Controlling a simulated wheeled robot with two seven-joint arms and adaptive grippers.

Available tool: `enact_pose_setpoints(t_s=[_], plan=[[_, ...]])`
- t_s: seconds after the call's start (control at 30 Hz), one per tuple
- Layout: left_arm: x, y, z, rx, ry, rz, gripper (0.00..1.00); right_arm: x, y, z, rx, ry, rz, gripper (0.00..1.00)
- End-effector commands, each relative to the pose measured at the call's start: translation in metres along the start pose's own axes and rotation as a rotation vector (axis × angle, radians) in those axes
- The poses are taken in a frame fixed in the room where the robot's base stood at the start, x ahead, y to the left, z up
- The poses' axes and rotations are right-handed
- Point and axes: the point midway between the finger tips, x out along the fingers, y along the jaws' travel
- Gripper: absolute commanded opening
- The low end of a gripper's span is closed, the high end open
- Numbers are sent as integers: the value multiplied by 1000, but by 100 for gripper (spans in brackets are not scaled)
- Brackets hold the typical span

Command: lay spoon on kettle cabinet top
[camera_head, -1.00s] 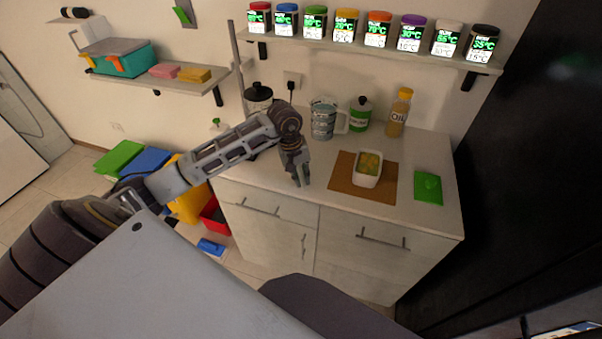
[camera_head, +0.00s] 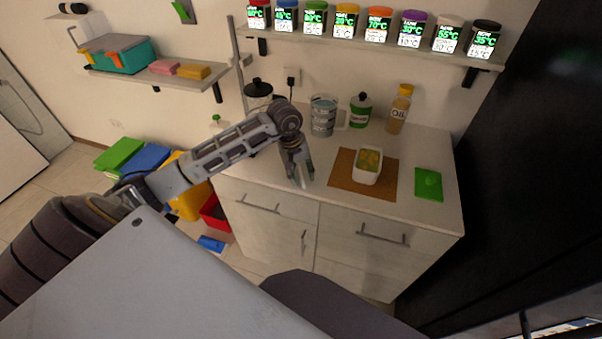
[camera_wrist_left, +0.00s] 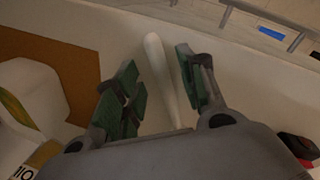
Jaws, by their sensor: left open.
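My left gripper (camera_head: 301,182) is over the front part of the white cabinet top (camera_head: 335,208), left of the brown board. In the left wrist view my left gripper (camera_wrist_left: 156,60) is open, with one finger on each side of a pale, slim piece that looks like the spoon (camera_wrist_left: 162,75). The spoon lies on or just above the white top; a gap to the fingers shows on both sides. Its lower end is hidden behind the gripper body. In the head view the spoon is hard to make out between the fingers. My right gripper is not in view.
A brown board (camera_head: 346,181) holds a white dish (camera_head: 368,166), with a green mat (camera_head: 428,184) to its right. A patterned jug (camera_head: 323,116), a green container (camera_head: 360,111) and an oil bottle (camera_head: 399,109) stand behind. Jars line the shelf (camera_head: 400,48) above.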

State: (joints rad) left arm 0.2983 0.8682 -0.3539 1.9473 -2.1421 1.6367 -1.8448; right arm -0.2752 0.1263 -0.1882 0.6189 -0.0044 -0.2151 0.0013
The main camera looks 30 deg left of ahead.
Motion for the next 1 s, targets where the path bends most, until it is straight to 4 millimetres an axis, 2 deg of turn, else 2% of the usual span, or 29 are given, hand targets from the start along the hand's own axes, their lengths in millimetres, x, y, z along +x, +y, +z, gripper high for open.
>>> enact_pose_setpoints(t_s=[0.17,0.37,1.0], plan=[[-3,0,0,0,1,0,40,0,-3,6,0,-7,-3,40],[-17,0,-1,1,2,0,40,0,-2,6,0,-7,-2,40],[-104,0,-1,0,2,1,40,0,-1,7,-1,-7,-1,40]])
